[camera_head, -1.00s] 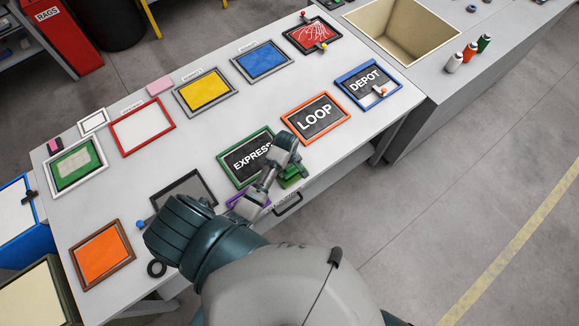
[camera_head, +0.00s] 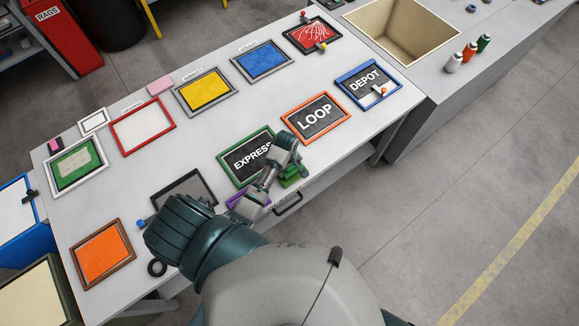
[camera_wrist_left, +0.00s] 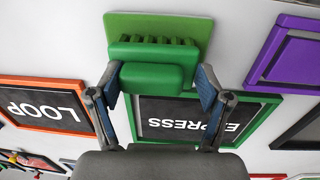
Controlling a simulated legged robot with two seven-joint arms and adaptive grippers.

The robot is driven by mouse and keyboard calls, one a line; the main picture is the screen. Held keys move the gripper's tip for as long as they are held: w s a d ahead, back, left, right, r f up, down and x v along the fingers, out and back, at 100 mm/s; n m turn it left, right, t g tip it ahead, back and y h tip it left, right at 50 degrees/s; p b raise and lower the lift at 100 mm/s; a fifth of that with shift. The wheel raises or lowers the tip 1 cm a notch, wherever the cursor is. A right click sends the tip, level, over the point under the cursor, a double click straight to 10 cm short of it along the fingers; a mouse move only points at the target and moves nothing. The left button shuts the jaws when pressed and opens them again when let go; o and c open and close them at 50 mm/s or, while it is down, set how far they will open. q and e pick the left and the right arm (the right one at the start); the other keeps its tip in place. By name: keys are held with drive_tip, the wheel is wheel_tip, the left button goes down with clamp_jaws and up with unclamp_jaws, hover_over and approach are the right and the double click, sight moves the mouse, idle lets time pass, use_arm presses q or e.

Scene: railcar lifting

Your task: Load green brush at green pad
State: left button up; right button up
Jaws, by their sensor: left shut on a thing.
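My left gripper (camera_head: 290,163) is at the front edge of the table, by the EXPRESS board. In the left wrist view its two fingers (camera_wrist_left: 158,88) are shut on the green brush (camera_wrist_left: 152,76), one on each side. The brush lies against a flat lighter-green plate (camera_wrist_left: 160,22); I cannot tell whether they touch. Green also shows below the gripper in the head view, partly hidden. A green pad (camera_head: 67,168) with a pale outline sits in a white frame at the left end of the table. My right gripper is not in view.
The EXPRESS board (camera_head: 240,162), LOOP board (camera_head: 314,130) and DEPOT board (camera_head: 368,88) line the front. Yellow (camera_head: 205,92), blue (camera_head: 263,62) and orange (camera_head: 102,255) framed pads lie around. A purple frame (camera_wrist_left: 290,60) is beside the brush. The middle strip of table is clear.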

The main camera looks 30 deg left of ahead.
use_arm(q)
drive_tip(key=shift+r, duration=3.45)
